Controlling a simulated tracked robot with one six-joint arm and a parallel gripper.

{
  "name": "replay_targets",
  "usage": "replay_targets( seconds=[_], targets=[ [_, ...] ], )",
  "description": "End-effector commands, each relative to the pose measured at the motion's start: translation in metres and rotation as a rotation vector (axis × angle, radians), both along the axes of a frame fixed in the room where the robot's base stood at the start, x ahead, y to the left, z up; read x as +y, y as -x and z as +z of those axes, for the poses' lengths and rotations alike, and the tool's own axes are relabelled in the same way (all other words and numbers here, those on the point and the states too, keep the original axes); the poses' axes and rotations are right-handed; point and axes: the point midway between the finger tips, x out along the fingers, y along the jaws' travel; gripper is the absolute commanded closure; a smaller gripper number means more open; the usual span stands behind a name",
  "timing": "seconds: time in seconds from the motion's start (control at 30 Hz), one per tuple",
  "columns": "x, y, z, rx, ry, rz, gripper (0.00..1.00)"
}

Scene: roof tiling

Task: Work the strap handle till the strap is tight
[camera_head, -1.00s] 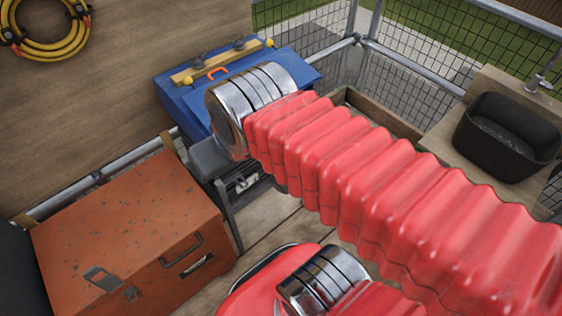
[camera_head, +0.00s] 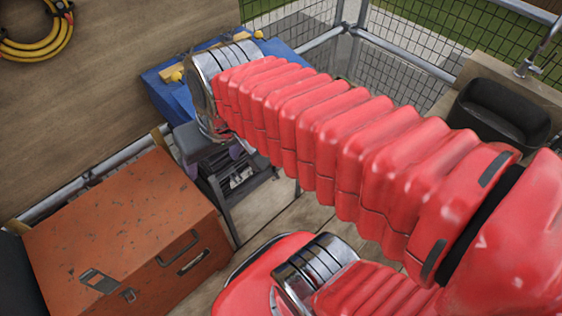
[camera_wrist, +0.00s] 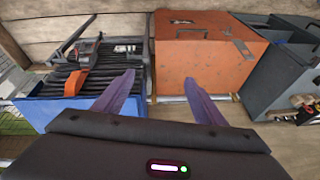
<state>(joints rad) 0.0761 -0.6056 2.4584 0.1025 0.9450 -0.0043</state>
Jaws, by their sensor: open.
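An orange handle (camera_wrist: 75,82) shows in the wrist view, on top of dark slats in a blue box (camera_wrist: 45,108), left of my left finger and apart from it. A dark band runs up from the handle; I cannot tell whether it is slack or tight. My gripper (camera_wrist: 160,77) is open, its two purple fingers wide apart with nothing between them. In the head view my gripper (camera_head: 212,162) is mostly hidden below my metal wrist, in front of the blue box (camera_head: 165,95). The handle is hidden there.
A rusty orange toolbox (camera_head: 125,220) stands at the left; it also shows in the wrist view (camera_wrist: 205,65). A dark grey box (camera_wrist: 270,75) stands beside it. A black basin (camera_head: 500,112) is at the right. Mesh railing (camera_head: 410,45) closes the back.

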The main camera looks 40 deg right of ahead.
Motion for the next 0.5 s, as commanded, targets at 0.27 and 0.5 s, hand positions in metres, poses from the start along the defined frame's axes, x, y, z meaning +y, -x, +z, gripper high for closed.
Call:
replay_targets(
  seconds=[0.27,0.5],
  targets=[
    [-0.008,-0.015,-0.032,0.176,-0.159,-0.141,0.19],
    [-0.016,-0.029,-0.057,0.305,-0.314,-0.263,0.19]
  ],
)
